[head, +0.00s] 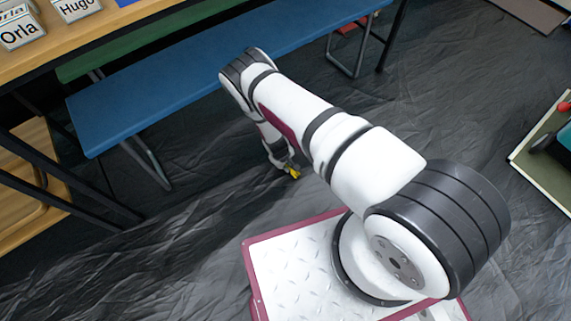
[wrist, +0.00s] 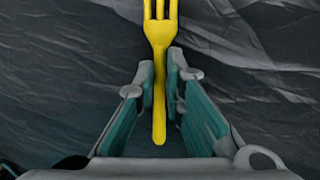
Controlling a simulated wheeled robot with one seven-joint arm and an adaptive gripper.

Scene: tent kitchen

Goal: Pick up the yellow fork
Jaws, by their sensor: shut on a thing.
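The yellow fork (wrist: 160,36) shows in the wrist view with its tines toward the top edge and its handle between my gripper's fingers. My gripper (wrist: 160,82) is shut on the handle, with a finger on each side of it. The handle's end extends back past the fingertips toward the palm. The tips of the tines are cut off by the top of the wrist view. In the head view the fork is a small yellow patch (head: 294,173) at the end of my arm, near the dark floor sheet. My gripper is mostly hidden there behind my arm.
A blue bench (head: 130,105) with metal legs stands behind my arm. A wooden table (head: 100,32) with name cards is at the upper left. A tray-like board (head: 543,160) lies at the right edge. The wrinkled dark floor sheet (head: 190,240) is clear at the lower left.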

